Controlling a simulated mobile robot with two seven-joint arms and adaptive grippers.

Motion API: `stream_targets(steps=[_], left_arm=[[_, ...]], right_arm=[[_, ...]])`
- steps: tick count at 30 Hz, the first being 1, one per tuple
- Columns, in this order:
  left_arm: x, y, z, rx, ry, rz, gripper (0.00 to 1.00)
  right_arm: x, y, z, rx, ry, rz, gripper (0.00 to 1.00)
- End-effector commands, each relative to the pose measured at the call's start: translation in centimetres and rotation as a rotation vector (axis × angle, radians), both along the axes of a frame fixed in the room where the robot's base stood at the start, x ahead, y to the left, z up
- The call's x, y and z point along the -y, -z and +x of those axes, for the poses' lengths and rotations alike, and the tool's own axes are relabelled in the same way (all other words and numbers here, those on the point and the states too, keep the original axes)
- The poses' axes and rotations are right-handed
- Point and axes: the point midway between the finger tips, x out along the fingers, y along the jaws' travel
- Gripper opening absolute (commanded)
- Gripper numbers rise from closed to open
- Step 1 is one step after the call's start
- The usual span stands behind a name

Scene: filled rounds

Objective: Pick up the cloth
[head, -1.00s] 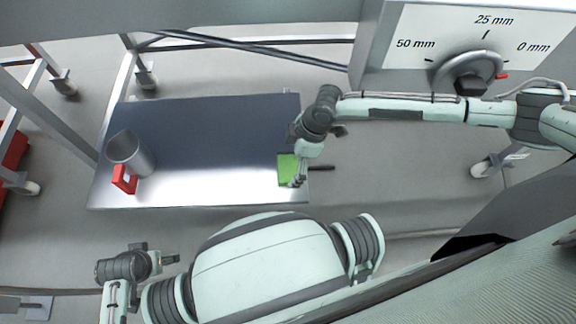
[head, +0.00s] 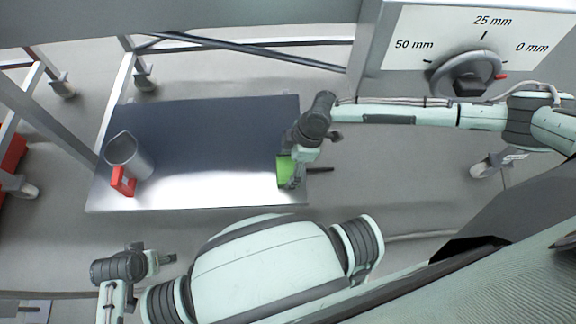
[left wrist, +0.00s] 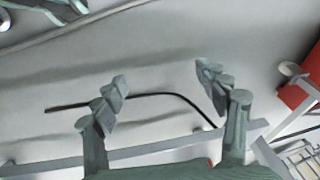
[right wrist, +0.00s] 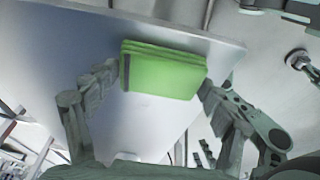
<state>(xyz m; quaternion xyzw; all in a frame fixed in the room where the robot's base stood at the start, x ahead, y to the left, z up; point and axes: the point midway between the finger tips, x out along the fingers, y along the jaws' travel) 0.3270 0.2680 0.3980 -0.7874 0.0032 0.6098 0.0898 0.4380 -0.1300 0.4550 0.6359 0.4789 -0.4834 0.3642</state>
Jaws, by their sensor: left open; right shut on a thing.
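The cloth is a green, folded, flat stack (head: 283,171) at the right edge of the metal table in the head view. My right gripper (head: 292,180) is shut on it. In the right wrist view the cloth (right wrist: 165,72) sits between the two fingers (right wrist: 160,80), its layered edge along the top. I cannot tell whether it still touches the table.
The metal table (head: 210,125) is mostly bare. A grey metal jug (head: 126,152) with a red handle (head: 122,182) stands at its left side. A panel with a dial (head: 468,75) is at the upper right. Wheeled metal frames stand at the left and back.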

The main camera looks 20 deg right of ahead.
Motion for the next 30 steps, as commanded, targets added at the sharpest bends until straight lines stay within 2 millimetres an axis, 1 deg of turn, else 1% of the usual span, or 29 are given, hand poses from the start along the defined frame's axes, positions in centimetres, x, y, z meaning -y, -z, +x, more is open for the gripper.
stream_targets(steps=[5,8,11,16,22,24,27,30], left_arm=[[0.0,0.0,0.0,0.001,0.0,0.0,0.73],[0.0,0.2,-0.1,-0.002,0.0,-0.001,0.73],[-0.1,0.6,-0.4,-0.01,-0.002,-0.001,0.73],[-0.1,1.1,-0.5,-0.009,0.0,-0.004,0.73],[-0.1,1.3,-0.3,-0.006,0.0,-0.005,0.73],[-0.1,1.3,-0.2,-0.005,0.0,-0.006,0.73],[-0.1,1.6,-0.3,-0.007,0.0,-0.006,0.73],[-0.1,1.8,-0.5,-0.011,0.0,-0.007,0.73]], right_arm=[[0.0,-0.9,0.1,0.001,0.0,0.001,0.49],[0.0,-2.2,0.1,0.002,0.001,0.001,0.49],[0.0,-4.2,0.1,0.004,0.0,0.002,0.49],[-3.7,-6.3,-1.2,0.0,-0.006,0.006,0.49],[-7.8,-8.9,-2.5,0.002,-0.004,0.006,0.49],[-8.9,-9.6,-2.9,0.001,-0.003,0.005,0.49],[-10.0,-10.3,-3.2,0.001,-0.002,0.003,0.49],[-10.7,-10.8,-3.5,0.001,-0.001,0.002,0.49]])
